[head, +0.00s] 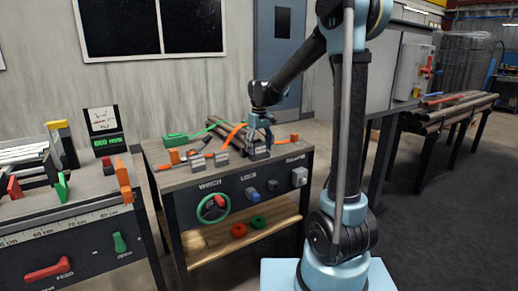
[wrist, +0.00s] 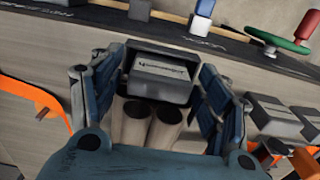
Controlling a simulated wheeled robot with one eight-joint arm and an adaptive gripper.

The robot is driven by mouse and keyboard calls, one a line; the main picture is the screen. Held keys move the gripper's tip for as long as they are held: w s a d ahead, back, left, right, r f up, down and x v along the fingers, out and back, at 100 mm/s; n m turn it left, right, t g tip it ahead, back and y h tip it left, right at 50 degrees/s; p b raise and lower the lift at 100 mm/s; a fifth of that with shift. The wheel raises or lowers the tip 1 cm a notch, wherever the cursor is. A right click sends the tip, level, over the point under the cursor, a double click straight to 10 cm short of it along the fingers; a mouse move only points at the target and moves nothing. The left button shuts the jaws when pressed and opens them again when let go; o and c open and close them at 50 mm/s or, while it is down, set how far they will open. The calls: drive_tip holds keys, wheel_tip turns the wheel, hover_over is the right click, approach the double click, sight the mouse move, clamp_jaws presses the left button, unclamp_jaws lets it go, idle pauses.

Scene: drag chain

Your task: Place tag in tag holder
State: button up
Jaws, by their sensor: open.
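My gripper (head: 261,138) is open and points down at the workbench top in the head view. In the wrist view its blue fingers (wrist: 162,75) stand on either side of a dark grey block with a pale, lettered face (wrist: 160,72). Two beige cylinders (wrist: 150,122) show just below the block, between the fingers. I cannot tell whether the fingers touch the block, or whether it is the tag or its holder. In the head view a grey block (head: 259,155) sits under my gripper. No separate tag can be made out.
The workbench (head: 250,177) carries orange straps (head: 236,134), small grey blocks (head: 221,158) and a green piece (head: 175,140). Its front has a green wheel (head: 213,208) and knobs. A measuring bench (head: 80,215) stands left, and a pipe rack (head: 450,112) stands right.

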sight(259, 144)
wheel_tip(259, 144, up, 12)
drive_tip(key=s+d+f+m, duration=0.1)
drive_tip(key=s+d+m, duration=0.1)
drive_tip(key=s+d, duration=0.6)
drive_tip(key=s+d+f+m, duration=0.1)
drive_tip(key=s+d+f, duration=0.3)
drive_tip(key=s+f, duration=0.2)
drive_tip(key=s+d+f+m+t, duration=0.1)
drive_tip(key=s+d+f, duration=0.4)
drive_tip(key=s, duration=0.5)
drive_tip(key=s+d+f+m+t, duration=0.1)
drive_tip(key=s+d+f+m, duration=0.1)
drive_tip(key=s+d+f, duration=0.2)
drive_tip(key=s+f, duration=0.3)
drive_tip(key=s, duration=0.1)
drive_tip(key=shift+d+f+m, duration=0.2)
drive_tip(key=shift+f+m, duration=0.1)
drive_tip(key=shift+f, duration=0.05)
